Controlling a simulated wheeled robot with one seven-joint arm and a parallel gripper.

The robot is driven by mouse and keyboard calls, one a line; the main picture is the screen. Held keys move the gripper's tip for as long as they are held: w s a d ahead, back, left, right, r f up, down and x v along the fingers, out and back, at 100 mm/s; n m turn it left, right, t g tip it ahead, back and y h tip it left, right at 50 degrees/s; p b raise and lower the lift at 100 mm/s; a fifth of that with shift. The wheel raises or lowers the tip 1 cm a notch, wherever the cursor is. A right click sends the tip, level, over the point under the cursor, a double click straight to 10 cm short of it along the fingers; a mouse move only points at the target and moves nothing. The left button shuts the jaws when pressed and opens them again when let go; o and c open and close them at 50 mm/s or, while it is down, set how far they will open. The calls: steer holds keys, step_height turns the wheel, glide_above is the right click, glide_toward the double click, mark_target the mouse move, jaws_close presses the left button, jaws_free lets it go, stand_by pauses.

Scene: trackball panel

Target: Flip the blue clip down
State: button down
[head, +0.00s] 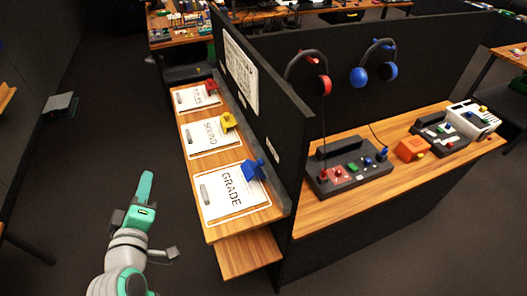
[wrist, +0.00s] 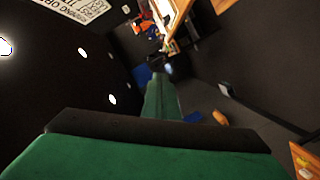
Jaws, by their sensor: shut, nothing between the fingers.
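The blue clip (head: 253,170) stands up at the right edge of the white GRADE sheet (head: 226,207), on the near end of the wooden shelf, beside the dark divider. My gripper (head: 147,176) is green and shut, with nothing held. It is left of the shelf in the head view, over the dark floor and apart from the blue clip. The wrist view shows the closed green fingers (wrist: 165,88) pointing away. I cannot pick out the blue clip for certain there.
A yellow clip (head: 228,122) and a red clip (head: 211,87) sit on sheets farther along the shelf (head: 218,232). The dark divider (head: 293,150) rises right of the shelf. Headphones and button boxes are beyond it. Left of the shelf is open floor.

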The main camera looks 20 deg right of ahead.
steer(key=w+d+r+m+g+h, duration=0.1)
steer(key=w+d+r+m+h, duration=0.45)
steer(key=d+r, duration=0.3)
step_height(320, 180, up, 6)
steer(key=f+m+g+h, duration=0.1)
steer(key=m+g+h, duration=0.2)
steer(key=m+g, duration=1)
glide_above(263, 162)
steer(key=w+a, duration=0.3)
steer(key=m+t, duration=0.3)
steer(key=shift+s+a+f+m+g+y, duration=0.25)
steer(key=shift+s+f+m+g+y, duration=0.35)
steer(key=shift+m+g+y, duration=0.35)
steer(key=shift+s+a+f+m+g+y, duration=0.3)
steer(key=shift+s+f+m+g+y, duration=0.1)
steer(key=shift+f+m+g+y, duration=0.45)
steer(key=shift+s+a+f+m+g+y, duration=0.25)
steer(key=shift+s+f+m+g+y, duration=0.4)
steer(key=shift+m+y, duration=0.4)
steer(key=shift+w, duration=0.15)
steer(key=x, duration=0.9)
steer(key=shift+d+f, duration=0.2)
steer(key=shift+f, duration=0.2)
